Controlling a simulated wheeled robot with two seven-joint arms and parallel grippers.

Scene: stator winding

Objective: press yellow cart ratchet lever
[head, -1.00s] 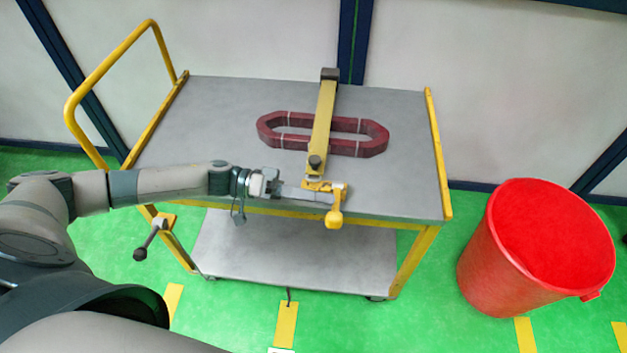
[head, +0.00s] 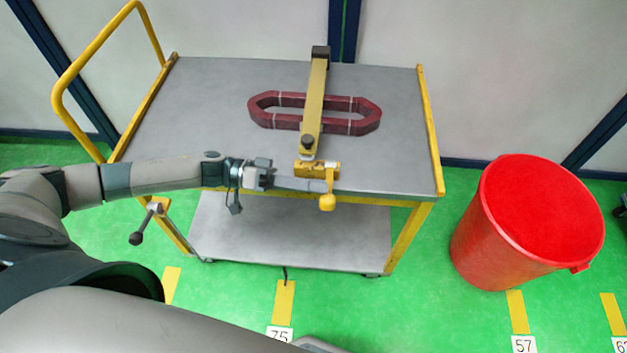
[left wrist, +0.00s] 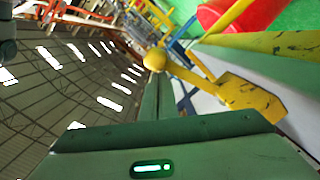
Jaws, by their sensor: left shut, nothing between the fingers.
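The yellow ratchet lever (head: 328,187) is at the front edge of the cart's top, below the yellow clamp strap, with its round knob (head: 327,202) hanging at the edge. The lever also shows in the left wrist view (left wrist: 190,74), running from the knob to a yellow block (left wrist: 250,96). My left gripper (head: 325,187) is shut and empty, its fingers pointing right along the front edge, with the tips close by the lever. I cannot tell whether they touch it. In the left wrist view the closed fingers (left wrist: 158,98) end just below the knob. My right gripper is out of view.
The cart (head: 390,170) has a grey top and a yellow rail handle at left. A dark red oval coil (head: 365,112) lies under the strap (head: 315,95). A black-knobbed crank (head: 143,230) sticks out at front left. A red bin (head: 525,225) stands on the green floor at right.

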